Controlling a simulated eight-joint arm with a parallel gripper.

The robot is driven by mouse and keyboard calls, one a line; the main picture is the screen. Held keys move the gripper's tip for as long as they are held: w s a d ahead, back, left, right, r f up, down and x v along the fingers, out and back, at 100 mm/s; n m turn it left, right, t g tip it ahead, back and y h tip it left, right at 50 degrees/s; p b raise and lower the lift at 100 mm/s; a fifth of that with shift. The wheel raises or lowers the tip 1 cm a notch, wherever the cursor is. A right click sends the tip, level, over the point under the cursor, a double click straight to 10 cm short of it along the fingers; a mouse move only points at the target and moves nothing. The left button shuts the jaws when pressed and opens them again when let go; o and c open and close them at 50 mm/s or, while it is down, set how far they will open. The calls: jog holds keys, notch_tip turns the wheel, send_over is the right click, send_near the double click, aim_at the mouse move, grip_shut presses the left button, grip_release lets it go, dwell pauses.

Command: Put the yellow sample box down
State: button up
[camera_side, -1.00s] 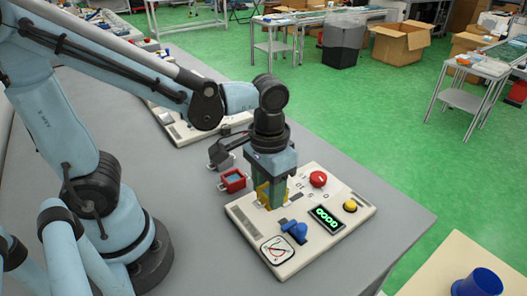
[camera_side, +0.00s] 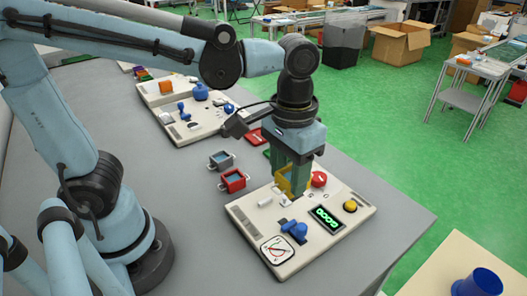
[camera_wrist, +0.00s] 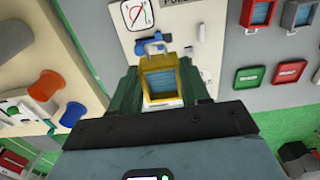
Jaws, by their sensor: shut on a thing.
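The yellow sample box (camera_side: 284,184) is a small open-topped box with a blue-grey inside. My gripper (camera_side: 293,180) is shut on it, with one green finger on either side. In the side view the box appears held above the back part of the white panel (camera_side: 262,245), left of the red button; the fingers partly hide it. In the wrist view the yellow box (camera_wrist: 160,78) sits upright between the two fingers of my gripper (camera_wrist: 160,95), with the panel behind it. The exact gap below the box cannot be told.
A red box (camera_side: 233,181) and a grey box (camera_side: 221,160) stand left of the panel. A red pad (camera_side: 257,136) and a partly hidden green pad (camera_side: 267,153) lie behind. The panel carries a blue handle (camera_side: 295,231) and a yellow button (camera_side: 350,206). Another panel (camera_side: 190,122) stands farther back.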

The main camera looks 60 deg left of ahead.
jog(key=w+a+f, duration=0.2)
jog(key=w+a, duration=0.8)
jog(key=w, duration=0.1)
jog(key=w+a+f, duration=0.1)
jog(key=a+f, duration=0.1)
jog(key=a, duration=0.1)
jog(key=w+a+f, duration=0.1)
jog(key=a+f, duration=0.1)
jog(key=a, duration=0.2)
jog(key=w+a+f, duration=0.1)
jog(key=a+f, duration=0.1)
jog(key=a, duration=0.1)
jog(key=shift+a+f, duration=0.2)
jog(key=shift+a, duration=0.1)
jog(key=shift+w+a+f, duration=0.2)
jog(key=shift+a+f, duration=0.15)
jog(key=shift+a, duration=0.05)
jog(key=shift+f, duration=1.9)
jog(key=shift+f, duration=0.2)
jog(key=o, duration=1.1)
jog(key=shift+o, duration=0.2)
jog(key=shift+r, duration=0.15)
